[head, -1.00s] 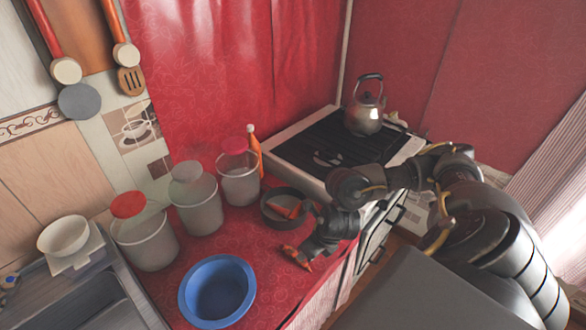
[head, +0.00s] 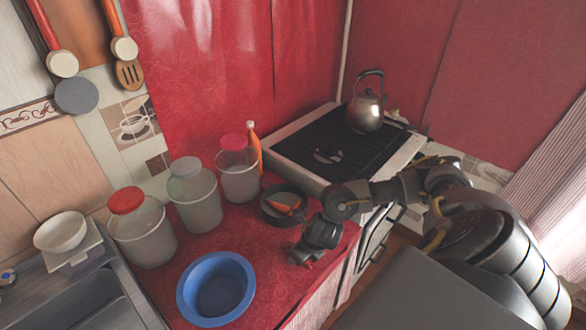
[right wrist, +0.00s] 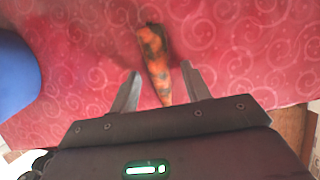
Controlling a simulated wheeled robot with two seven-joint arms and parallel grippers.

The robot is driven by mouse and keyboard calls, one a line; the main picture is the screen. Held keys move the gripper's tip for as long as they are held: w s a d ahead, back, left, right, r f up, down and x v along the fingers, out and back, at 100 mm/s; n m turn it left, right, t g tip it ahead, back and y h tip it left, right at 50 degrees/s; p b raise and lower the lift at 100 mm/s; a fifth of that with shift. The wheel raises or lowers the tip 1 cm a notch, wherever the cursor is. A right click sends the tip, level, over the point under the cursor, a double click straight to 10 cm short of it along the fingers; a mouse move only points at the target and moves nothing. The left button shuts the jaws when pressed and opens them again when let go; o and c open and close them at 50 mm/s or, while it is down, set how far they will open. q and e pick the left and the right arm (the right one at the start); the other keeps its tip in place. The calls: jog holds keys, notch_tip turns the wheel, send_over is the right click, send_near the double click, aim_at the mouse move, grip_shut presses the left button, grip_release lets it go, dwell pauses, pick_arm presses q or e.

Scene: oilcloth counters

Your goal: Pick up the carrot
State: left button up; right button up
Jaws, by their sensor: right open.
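The carrot (right wrist: 154,62), orange with dark patches, lies on the red cloth in the right wrist view. Its narrow end points down toward my right gripper (right wrist: 161,72). The two fingers are open, one on each side of the carrot's lower part, with gaps between. I cannot tell how high the fingertips are above the cloth. In the head view my right gripper (head: 301,256) is over the counter's right part and hides most of the carrot. My left gripper is not in view.
A blue bowl (head: 216,289) stands left of the gripper. A dark pan (head: 270,214) with an orange item (head: 287,209) is just behind it. Lidded jars (head: 143,236) line the back left. The stove (head: 300,150) with a kettle (head: 366,112) is behind right.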

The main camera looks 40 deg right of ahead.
grip_shut()
jog(key=shift+r, duration=0.1)
